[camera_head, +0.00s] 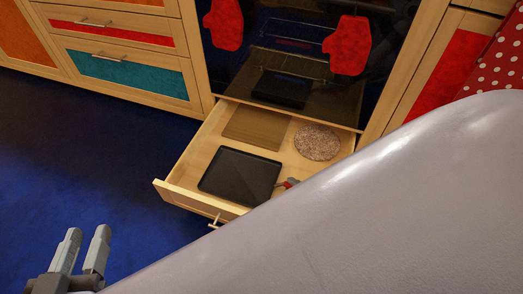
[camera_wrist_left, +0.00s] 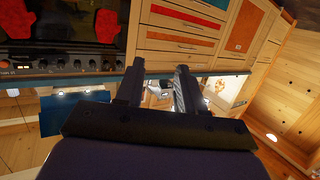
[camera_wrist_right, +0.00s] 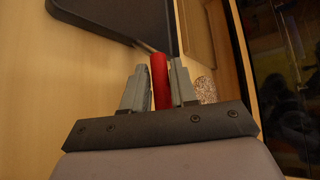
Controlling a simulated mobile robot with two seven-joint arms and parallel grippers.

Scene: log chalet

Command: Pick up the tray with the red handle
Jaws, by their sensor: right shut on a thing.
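The black tray (camera_head: 239,176) lies in the open drawer in the head view. Its red handle (camera_head: 291,182) shows at the tray's right side, beside my arm. In the right wrist view the red handle (camera_wrist_right: 159,82) stands between the fingers of my right gripper (camera_wrist_right: 157,72), which is shut on it. The dark tray (camera_wrist_right: 120,14) shows beyond at the top. My right arm hides most of this gripper in the head view. My left gripper (camera_head: 88,240) is open and empty over the blue floor, left of the drawer.
The open drawer (camera_head: 190,203) also holds a brown board (camera_head: 256,127) and a round speckled mat (camera_head: 317,142). The oven front with red mitts (camera_head: 349,45) rises behind it. Blue floor (camera_head: 70,150) lies free at left.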

